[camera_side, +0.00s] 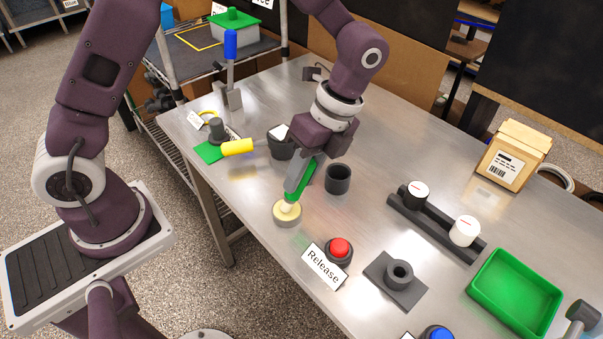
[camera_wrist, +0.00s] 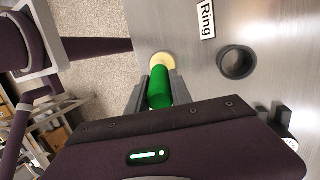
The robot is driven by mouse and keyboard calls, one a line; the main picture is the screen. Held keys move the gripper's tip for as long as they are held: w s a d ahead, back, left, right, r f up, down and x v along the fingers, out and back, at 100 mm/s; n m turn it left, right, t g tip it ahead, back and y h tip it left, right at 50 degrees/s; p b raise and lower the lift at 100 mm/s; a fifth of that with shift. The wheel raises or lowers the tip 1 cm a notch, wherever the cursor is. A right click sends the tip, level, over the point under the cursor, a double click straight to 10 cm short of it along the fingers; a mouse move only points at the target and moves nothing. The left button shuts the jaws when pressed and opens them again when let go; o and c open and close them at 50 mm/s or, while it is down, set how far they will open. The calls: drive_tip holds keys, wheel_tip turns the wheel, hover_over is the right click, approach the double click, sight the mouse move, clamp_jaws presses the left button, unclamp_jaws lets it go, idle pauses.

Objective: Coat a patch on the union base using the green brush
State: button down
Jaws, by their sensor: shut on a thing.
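My gripper (camera_side: 302,182) is shut on the green brush (camera_side: 305,177), handle tilted and bristle end down. The brush also shows between the fingers in the wrist view (camera_wrist: 159,88). A dark grey ring-shaped fitting on a square plate (camera_side: 393,280) stands to the right, and a dark open cylinder (camera_side: 338,179) stands nearer the gripper. I cannot tell which is the union base.
A red button (camera_side: 340,248) with a "Release" sign stands right of the dish. A yellow-handled tool (camera_side: 237,147) and a dark cup (camera_side: 281,148) are left of the gripper. A green tray (camera_side: 515,294) and a dark rack (camera_side: 436,223) with white-topped pieces are at the right.

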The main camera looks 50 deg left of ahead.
drive_tip(key=shift+r, duration=3.45)
